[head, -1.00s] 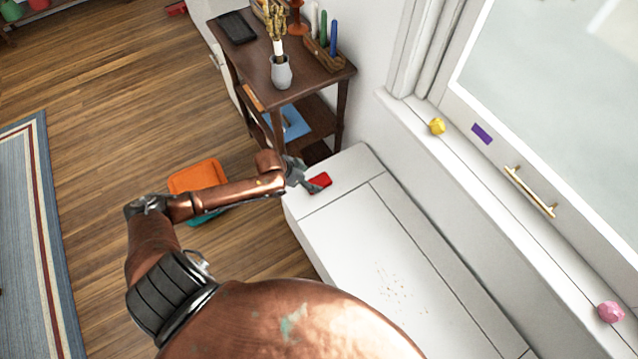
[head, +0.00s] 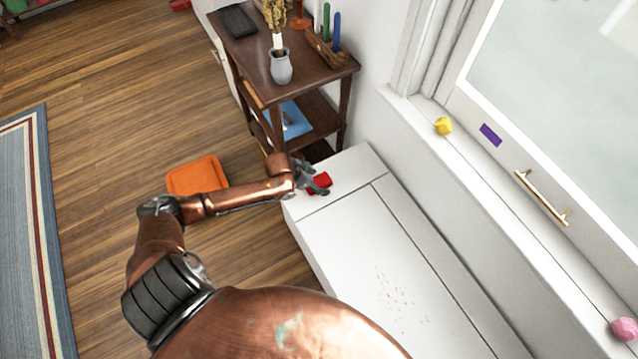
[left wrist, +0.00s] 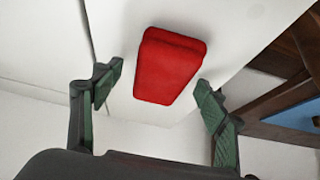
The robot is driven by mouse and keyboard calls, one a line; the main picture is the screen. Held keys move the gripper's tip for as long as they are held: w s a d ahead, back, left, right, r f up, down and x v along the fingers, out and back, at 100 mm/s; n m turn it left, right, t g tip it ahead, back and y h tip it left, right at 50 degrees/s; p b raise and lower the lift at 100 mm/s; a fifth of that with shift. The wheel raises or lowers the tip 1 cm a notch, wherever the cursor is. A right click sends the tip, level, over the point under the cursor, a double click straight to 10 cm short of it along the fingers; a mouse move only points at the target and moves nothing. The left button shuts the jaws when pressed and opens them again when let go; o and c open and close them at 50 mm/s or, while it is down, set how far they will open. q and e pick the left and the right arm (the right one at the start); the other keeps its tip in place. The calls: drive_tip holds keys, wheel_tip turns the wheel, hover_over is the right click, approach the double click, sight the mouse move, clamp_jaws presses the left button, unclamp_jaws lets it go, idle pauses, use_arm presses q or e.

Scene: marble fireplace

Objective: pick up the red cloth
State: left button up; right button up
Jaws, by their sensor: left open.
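The red cloth (head: 321,180) is a small folded block on the far end of the white bench (head: 345,232). In the left wrist view the red cloth (left wrist: 168,65) lies beyond and between the fingertips, with a gap on each side. My left gripper (head: 316,186) is open at the cloth and covers part of it in the head view. In the left wrist view the two fingers of my left gripper (left wrist: 158,92) stand apart with nothing between the pads. I cannot tell how high the fingers are above the bench. My right gripper is not in view.
A dark wooden side table (head: 312,78) with a grey vase (head: 281,67) stands just beyond the bench. An orange item (head: 198,176) lies on the floor at left. The windowsill (head: 480,185) runs along the right, with a yellow object (head: 443,126). The bench's middle is mostly clear.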

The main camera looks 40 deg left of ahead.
sight(323, 179)
use_arm(q)
drive_tip(key=shift+c, duration=0.2)
drive_tip(key=c, duration=1.1)
drive_tip(key=shift+r, duration=0.15)
drive_tip(key=shift+c, duration=0.2)
drive_tip(key=shift+r, duration=0.2)
wheel_tip(323, 179, up, 3)
drive_tip(key=shift+s+r+p, duration=0.15)
drive_tip(key=shift+r+p, duration=0.05)
drive_tip(key=shift+p, duration=0.75)
drive_tip(key=s+r+p, duration=0.2)
drive_tip(key=s+r, duration=0.1)
drive_tip(key=s+r+p, duration=0.1)
drive_tip(key=r, duration=0.1)
drive_tip(key=shift+s+d, duration=0.2)
drive_tip(key=shift+d, duration=0.05)
drive_tip(key=s+d+r+p, duration=0.1)
drive_tip(key=s+r+p, duration=0.2)
drive_tip(key=s, duration=0.6)
drive_tip(key=shift+r+p, duration=0.3)
drive_tip(key=shift+r, duration=0.2)
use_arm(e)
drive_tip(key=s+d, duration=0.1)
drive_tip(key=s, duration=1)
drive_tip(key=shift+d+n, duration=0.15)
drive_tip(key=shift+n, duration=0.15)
